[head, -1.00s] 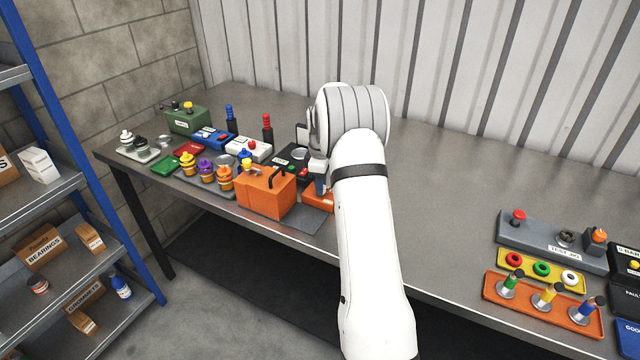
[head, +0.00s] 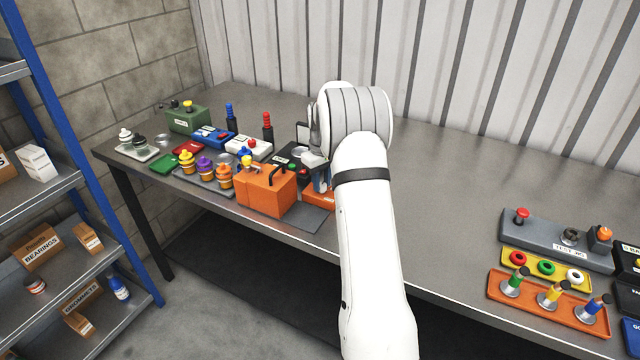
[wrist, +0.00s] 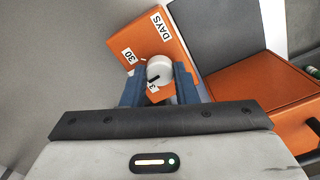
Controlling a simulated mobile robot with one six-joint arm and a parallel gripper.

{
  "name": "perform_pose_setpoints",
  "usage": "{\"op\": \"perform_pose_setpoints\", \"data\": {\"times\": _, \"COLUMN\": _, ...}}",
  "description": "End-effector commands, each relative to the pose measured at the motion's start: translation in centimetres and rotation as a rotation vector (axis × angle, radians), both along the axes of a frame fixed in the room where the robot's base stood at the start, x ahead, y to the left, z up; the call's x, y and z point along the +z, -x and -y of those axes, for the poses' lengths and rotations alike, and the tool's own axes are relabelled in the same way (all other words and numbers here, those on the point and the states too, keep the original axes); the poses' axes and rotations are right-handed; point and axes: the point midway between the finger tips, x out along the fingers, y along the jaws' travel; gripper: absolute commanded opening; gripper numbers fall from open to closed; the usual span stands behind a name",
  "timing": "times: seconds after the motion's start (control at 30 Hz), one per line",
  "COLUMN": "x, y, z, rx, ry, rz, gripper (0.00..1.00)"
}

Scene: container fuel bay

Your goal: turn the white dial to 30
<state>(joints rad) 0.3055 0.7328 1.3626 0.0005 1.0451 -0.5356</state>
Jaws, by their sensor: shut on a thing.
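The white dial (wrist: 160,68) sits on an orange panel (wrist: 172,40) in the wrist view. My gripper (wrist: 160,80) has its blue fingers on either side of the dial and is shut on it. A dark mark on the dial lies at its lower left, near a label that begins with 3 and is partly hidden. A "30" label (wrist: 129,56) is to the left of the dial, and a "DAYS" label (wrist: 160,24) is above it. In the head view the orange panel (head: 318,200) shows low beside my wrist, which hides the dial.
An orange box with a black handle (head: 266,190) stands close to the left of the panel, by a grey mat (head: 303,217). Several small devices crowd the table (head: 430,190) farther left. The table's middle right is clear; trays and a grey box (head: 555,240) stand far right.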

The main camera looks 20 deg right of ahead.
Motion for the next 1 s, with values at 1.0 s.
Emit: {"op": "perform_pose_setpoints", "data": {"times": 1.0, "x": -0.23, "y": 0.21, "z": 0.02, "rx": -0.769, "ry": 0.002, "rz": -0.009, "gripper": 0.04}}
